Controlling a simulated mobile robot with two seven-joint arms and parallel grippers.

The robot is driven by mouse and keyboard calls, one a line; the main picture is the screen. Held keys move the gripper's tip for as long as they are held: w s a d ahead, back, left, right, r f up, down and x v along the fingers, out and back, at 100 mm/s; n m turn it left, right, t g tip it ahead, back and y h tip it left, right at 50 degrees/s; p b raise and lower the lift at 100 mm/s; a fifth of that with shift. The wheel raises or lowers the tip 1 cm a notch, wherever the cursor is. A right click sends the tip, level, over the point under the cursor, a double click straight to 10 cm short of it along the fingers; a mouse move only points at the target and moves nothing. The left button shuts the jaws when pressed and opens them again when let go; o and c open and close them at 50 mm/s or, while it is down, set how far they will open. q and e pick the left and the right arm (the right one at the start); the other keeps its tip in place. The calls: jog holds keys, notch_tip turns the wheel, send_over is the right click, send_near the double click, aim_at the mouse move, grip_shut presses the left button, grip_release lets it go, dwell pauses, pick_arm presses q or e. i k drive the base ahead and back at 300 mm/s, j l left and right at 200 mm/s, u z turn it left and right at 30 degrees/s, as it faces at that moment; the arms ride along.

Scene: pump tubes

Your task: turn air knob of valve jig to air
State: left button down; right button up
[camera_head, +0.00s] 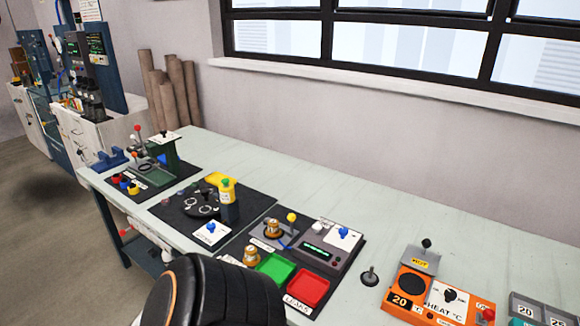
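Two blue knobs on white plates show on the long workbench. One blue knob (344,232) is on a grey box with a small lit screen (317,250). The other blue knob (211,227) is at the front of a black mat with a round dark fixture (201,203). The labels on both plates are too small to read, so I cannot tell which is the air knob or how it is set. Neither of my grippers is in view. A black, ribbed part of my own body covers the bottom centre and hides the bench front there.
Green (275,268) and red (308,288) trays, the red one labelled LEAKS, lie before the grey box. An orange heater box (425,300) stands at right, a green press (165,158) at left. The bench (260,160) is clear along the wall.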

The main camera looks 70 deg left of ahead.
aim_at(343, 232)
jog(key=u, duration=1.5)
